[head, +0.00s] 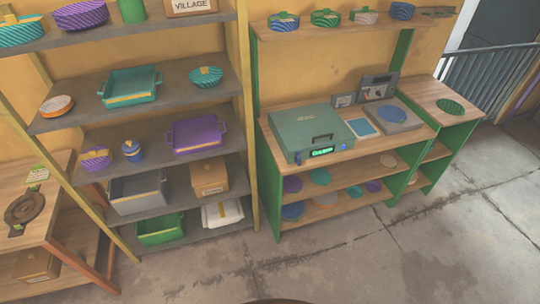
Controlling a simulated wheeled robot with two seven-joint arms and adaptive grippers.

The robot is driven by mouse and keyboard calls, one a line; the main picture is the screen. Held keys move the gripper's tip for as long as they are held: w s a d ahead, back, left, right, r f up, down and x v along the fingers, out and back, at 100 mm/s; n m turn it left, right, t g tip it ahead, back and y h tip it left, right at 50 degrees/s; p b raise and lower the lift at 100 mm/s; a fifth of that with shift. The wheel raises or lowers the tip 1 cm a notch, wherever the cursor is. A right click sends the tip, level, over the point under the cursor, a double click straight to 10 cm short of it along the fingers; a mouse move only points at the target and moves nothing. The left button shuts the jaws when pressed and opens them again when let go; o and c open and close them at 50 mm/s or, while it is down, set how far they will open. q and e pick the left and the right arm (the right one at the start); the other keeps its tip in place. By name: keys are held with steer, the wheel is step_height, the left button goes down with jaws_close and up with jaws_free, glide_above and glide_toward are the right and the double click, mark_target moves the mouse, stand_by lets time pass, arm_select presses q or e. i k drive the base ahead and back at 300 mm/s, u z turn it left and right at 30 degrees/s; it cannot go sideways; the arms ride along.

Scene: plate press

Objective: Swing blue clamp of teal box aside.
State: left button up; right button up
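The teal box (305,124) sits shut on the wooden top of the green-sided bench, right of the centre. Its flat lid faces up. A dark handle (322,137) is on its front face. Below the handle is a small bright green-blue piece with light marks (322,152), too small to read. Neither of my grippers is in view.
Right of the box are a light blue-topped pad (361,127) and a grey device with a blue disc (392,115). Coloured plates lie on the shelves below. A grey shelf rack (190,66) with trays and bowls stands left. The concrete floor (400,250) in front is clear.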

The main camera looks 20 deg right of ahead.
mark_target(298, 159)
steer(key=u, duration=0.1)
steer(key=i, duration=0.85)
steer(key=z, duration=0.3)
